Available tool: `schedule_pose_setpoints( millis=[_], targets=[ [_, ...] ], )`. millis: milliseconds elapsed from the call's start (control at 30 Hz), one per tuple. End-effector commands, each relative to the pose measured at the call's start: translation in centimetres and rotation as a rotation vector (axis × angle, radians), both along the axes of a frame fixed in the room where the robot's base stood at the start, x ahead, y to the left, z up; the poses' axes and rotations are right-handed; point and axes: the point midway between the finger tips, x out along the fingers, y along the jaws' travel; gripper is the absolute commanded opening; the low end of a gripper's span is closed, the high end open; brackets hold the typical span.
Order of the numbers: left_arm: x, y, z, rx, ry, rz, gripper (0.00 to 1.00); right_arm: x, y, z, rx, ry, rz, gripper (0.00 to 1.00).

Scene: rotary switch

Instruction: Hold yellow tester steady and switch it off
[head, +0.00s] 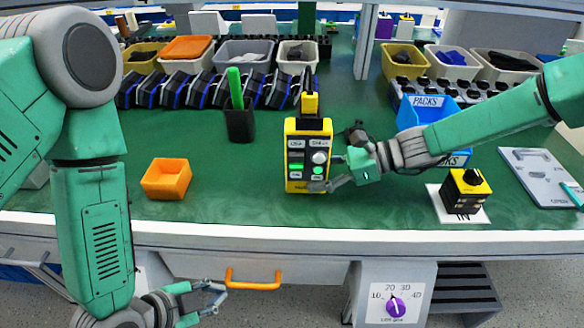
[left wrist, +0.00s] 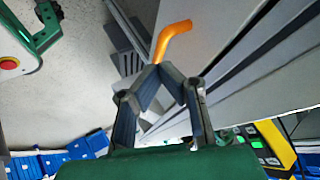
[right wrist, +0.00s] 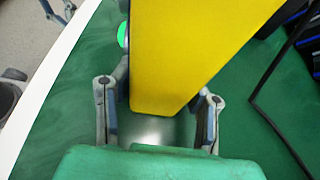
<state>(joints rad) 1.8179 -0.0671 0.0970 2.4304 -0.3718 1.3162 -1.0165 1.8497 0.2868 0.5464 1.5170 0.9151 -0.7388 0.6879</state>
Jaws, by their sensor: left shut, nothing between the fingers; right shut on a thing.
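The yellow tester (head: 308,155) stands upright on the green table, with a black front panel, a round knob and a lit green display. My right gripper (head: 335,172) reaches it from the right and is shut on its lower part. In the right wrist view the tester's yellow side (right wrist: 190,50) fills the space between the fingers (right wrist: 160,100). My left gripper (head: 212,296) is low in front of the table edge, near the orange drawer handle (head: 253,279), shut and empty. In the left wrist view its fingertips (left wrist: 158,75) meet below the handle (left wrist: 172,38).
An orange bin (head: 166,178) and a black cup with a green stick (head: 238,118) stand left of the tester. A yellow-black box (head: 466,188) and blue PACKS bins (head: 425,115) are to the right. A purple dial (head: 396,306) is below the table edge.

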Motion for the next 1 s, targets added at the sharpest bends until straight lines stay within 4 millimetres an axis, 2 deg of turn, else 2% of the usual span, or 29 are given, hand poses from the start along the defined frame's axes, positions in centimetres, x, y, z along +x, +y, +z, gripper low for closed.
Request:
schedule_pose_setpoints(
  millis=[100, 200, 400, 500, 700, 1000],
  targets=[
    [1.8, -3.1, 3.6, 0.011, -0.286, -0.205, 0.0, 0.0, 0.0, 0.0, -0.001, 0.0, 0.0, 0.11],
    [2.8, -5.2, 7.0, 0.038, -0.541, -0.333, 0.0, 0.0, 0.0, 0.0, -0.001, 0.0, 0.0, 0.11],
    [3.9, -6.9, 13.4, 0.134, -0.989, -0.438, 0.0, 0.0, 0.0, 0.0, -0.001, 0.0, 0.0, 0.11],
    [4.0, -7.1, 15.6, 0.179, -1.138, -0.444, 0.0, 0.0, 0.0, 0.0, -0.001, 0.0, 0.0, 0.11],
    [4.1, -7.1, 17.6, 0.229, -1.273, -0.437, 0.0, 0.0, 0.0, 0.0, -0.001, 0.0, 0.0, 0.11],
    [4.1, -7.1, 17.8, 0.235, -1.282, -0.436, 0.0, 0.0, 0.0, 0.0, -0.001, 0.0, 0.0, 0.11]
  ],
)
